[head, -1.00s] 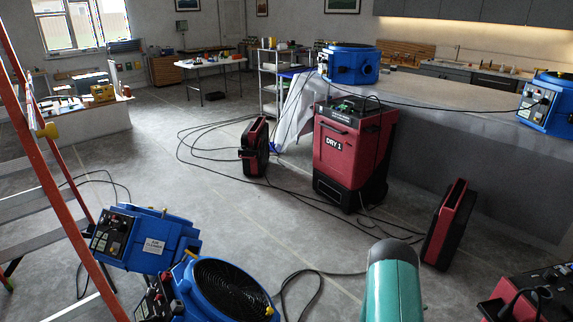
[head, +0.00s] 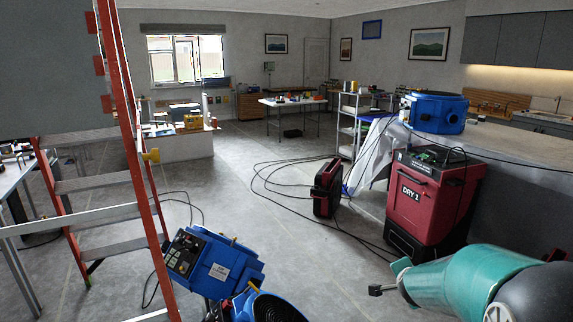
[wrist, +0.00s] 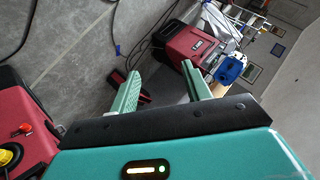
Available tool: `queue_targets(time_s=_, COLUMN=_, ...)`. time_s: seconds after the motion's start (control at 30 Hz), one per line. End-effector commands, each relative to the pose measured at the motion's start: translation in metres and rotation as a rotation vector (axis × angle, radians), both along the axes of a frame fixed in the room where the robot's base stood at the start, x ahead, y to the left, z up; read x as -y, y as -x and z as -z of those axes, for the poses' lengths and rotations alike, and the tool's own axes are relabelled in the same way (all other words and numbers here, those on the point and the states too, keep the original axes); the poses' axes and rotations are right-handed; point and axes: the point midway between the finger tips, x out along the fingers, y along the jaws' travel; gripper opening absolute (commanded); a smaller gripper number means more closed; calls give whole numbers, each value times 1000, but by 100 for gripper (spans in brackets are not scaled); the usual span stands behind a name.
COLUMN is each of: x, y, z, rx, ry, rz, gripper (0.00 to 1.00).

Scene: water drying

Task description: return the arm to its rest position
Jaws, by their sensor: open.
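My arm, teal with a dark joint, reaches in from the lower right of the head view (head: 470,283), in front of the red DRY 1 machine. In the wrist view my gripper (wrist: 161,70) is open, its two teal fingers apart with nothing held between them. The wrist view is strongly tilted. It shows grey floor at the left and the red machine (wrist: 190,47) beyond the fingers.
A red DRY 1 dehumidifier (head: 425,195) stands by the counter. Blue air movers (head: 215,262) are at the lower middle, and one (head: 437,112) is on the counter. An orange stepladder (head: 130,130) stands at left. Cables (head: 270,185) cross the floor.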

Motion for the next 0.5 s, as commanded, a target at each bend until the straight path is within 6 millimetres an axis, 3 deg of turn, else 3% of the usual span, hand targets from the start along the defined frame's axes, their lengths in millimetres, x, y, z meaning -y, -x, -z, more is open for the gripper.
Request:
queue_targets(time_s=0.03, x=-18, y=10, z=-18, rx=-15, ry=21, rz=-70, gripper=48)
queue_targets(time_s=0.2, x=-72, y=55, z=-57, rx=-104, ry=111, rz=-313, gripper=48)
queue_targets(time_s=0.5, x=-137, y=164, z=-98, rx=-266, ry=319, rz=-705, gripper=48)
